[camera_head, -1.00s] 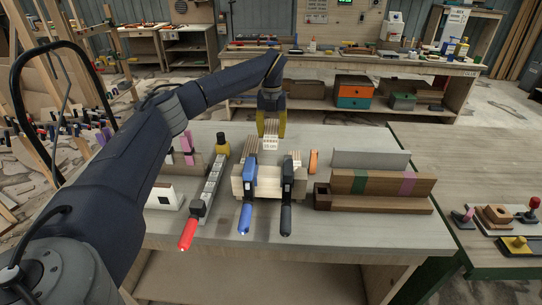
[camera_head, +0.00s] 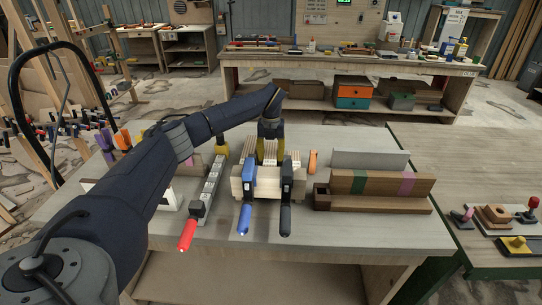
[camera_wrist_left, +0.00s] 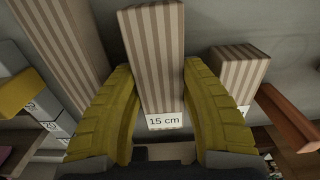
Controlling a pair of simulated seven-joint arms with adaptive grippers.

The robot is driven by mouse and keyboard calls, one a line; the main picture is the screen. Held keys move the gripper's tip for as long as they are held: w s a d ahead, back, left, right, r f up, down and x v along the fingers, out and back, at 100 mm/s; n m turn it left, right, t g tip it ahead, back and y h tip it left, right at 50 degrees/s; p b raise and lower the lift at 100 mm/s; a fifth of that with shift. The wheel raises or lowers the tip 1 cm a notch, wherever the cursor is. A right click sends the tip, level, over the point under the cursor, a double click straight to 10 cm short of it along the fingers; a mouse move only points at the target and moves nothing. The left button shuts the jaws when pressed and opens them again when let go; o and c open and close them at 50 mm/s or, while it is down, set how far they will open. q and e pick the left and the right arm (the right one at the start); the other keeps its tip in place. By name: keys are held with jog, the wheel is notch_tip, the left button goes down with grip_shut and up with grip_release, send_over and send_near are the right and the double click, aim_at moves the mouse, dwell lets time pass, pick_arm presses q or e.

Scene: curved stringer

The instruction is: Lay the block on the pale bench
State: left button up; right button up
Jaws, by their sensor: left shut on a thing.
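The block (camera_wrist_left: 155,60) is striped in brown and cream and has a white "15 cm" label at its near end. My left gripper (camera_wrist_left: 160,115) has its two yellow fingers on either side of this block and is shut on it. In the head view the gripper (camera_head: 269,152) is low, just behind the clamped pale wood piece (camera_head: 240,187), with similar striped blocks on both sides. The pale bench (camera_head: 335,232) is the grey-topped table under these things. Whether the block touches the bench is hidden. My right gripper is not in view.
A blue clamp (camera_head: 247,195) and a black clamp (camera_head: 286,195) stick out toward the front. A red-tipped bar clamp (camera_head: 203,195) lies to the left. A brown stepped piece with green and pink bands (camera_head: 385,182) stands right.

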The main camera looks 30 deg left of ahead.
aim_at(271, 153)
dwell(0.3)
pick_arm(q)
jog(key=o, duration=1.2)
jog(key=shift+f, duration=0.1)
notch_tip(271, 153, up, 12)
jog(key=shift+r, duration=0.2)
jog(key=shift+d, duration=0.1)
